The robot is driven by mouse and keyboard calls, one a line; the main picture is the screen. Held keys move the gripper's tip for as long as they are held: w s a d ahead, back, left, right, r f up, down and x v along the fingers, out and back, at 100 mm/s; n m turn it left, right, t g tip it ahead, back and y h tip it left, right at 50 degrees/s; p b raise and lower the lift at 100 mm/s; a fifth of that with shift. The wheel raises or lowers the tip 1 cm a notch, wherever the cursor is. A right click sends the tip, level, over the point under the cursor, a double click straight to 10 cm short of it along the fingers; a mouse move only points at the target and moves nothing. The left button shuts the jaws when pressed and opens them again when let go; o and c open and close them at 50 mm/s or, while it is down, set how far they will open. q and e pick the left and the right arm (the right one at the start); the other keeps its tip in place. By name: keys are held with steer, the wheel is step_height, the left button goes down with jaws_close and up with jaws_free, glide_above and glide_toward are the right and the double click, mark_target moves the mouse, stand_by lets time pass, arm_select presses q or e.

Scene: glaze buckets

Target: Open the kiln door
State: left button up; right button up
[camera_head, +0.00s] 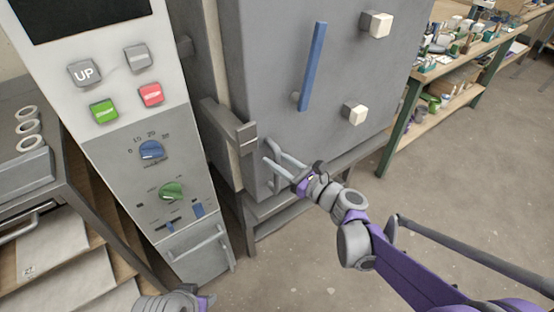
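The kiln is the large grey box at top centre, and its grey door (275,60) looks shut. A grey latch block (232,128) sits at the door's lower left edge. My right gripper (267,150) is in front of the door's lower left part, just right of and below the latch block. Its two pale fingers are apart with nothing seen between them; I cannot tell whether they touch the door. My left gripper is only partly in view at the bottom edge, its fingertips unclear.
A control panel (130,145) with UP, green and red buttons and dials stands left of the kiln. A rack with pale boards (75,245) is at far left. A wooden shelf (440,70) with jars and bottles is at upper right. The floor (440,190) at right is clear.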

jaws_close()
stand_by(1.1)
